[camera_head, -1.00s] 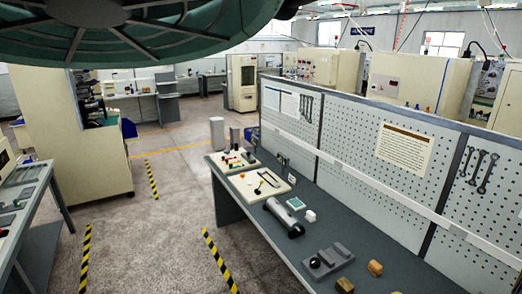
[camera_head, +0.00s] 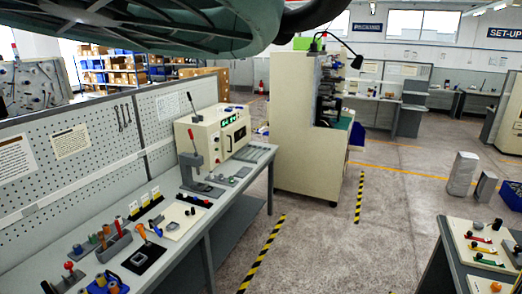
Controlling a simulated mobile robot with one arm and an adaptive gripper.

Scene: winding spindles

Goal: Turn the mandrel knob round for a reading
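I cannot pick out a mandrel knob for certain in this view. A cream instrument with a green display (camera_head: 229,121) stands at the far end of the left bench (camera_head: 207,226). Small dark controls show on its front, too small to tell apart. A tall cream cabinet (camera_head: 302,150) beyond it carries dark round machine parts (camera_head: 327,88) on its right side. My gripper is not in view.
A lever press (camera_head: 196,165), a red-handled block (camera_head: 70,276) and several small tools stand on the left bench. Another bench with a cream board (camera_head: 476,237) is at the lower right. Grey floor (camera_head: 335,240) with striped tape lies open between.

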